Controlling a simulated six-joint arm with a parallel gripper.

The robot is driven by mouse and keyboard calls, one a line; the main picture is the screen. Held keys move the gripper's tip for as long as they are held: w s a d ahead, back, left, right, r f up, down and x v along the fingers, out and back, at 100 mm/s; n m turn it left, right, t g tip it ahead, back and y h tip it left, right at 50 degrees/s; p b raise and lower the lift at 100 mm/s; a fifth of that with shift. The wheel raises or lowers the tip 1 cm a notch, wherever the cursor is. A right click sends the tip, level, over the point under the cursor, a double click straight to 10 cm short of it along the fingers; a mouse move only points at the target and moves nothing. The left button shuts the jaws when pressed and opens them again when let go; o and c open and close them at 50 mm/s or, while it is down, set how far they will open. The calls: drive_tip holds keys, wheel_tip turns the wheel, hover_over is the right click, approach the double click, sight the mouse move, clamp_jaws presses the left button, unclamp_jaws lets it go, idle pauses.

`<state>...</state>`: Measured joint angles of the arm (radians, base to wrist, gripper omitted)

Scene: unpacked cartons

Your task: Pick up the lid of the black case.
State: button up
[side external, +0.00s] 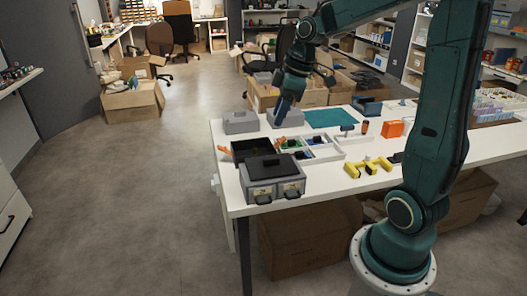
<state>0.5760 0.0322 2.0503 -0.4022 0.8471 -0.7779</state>
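An open black case (243,157) stands near the table's left end, behind a grey two-drawer unit (262,187). A flat black piece (259,162) lies on top of the drawer unit. I cannot tell whether it is the case's lid. Two grey box-like pieces with raised tops stand at the back left: one on the left (240,124) and one on the right (294,120). My gripper (281,115) points down at the right grey piece, overlapping it in the picture. Whether it touches that piece, and whether its fingers are open or shut, is too small to tell.
A white divided tray (322,155) holds small items right of the black case. Yellow pieces (369,167), an orange box (392,129) and a teal mat (331,118) lie farther right. Some bare white tabletop shows at the front. Cartons (310,238) stand under the table.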

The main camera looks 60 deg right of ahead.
drive_tip(key=w+d+f+n+y, duration=0.1)
drive_tip(key=w+d+f+n, duration=0.1)
drive_tip(key=d+f, duration=0.5)
drive_tip(key=d, duration=0.4)
drive_tip(key=shift+w+d+f+y, duration=0.15)
drive_tip(key=shift+d+f+y, duration=0.1)
drive_tip(key=shift+d+y, duration=0.1)
drive_tip(key=shift+f, duration=0.1)
hover_over(272, 159)
drive_tip(key=s+d, duration=0.2)
drive_tip(key=shift+w+a+f, duration=0.1)
drive_tip(key=shift+w+f, duration=0.05)
drive_tip(key=shift+f, duration=1.8)
drive_tip(key=shift+w+a+f, duration=0.1)
drive_tip(key=shift+f, duration=1.85)
drive_tip(key=shift+x, duration=2.55)
drive_tip(key=shift+d, duration=0.1)
clamp_jaws()
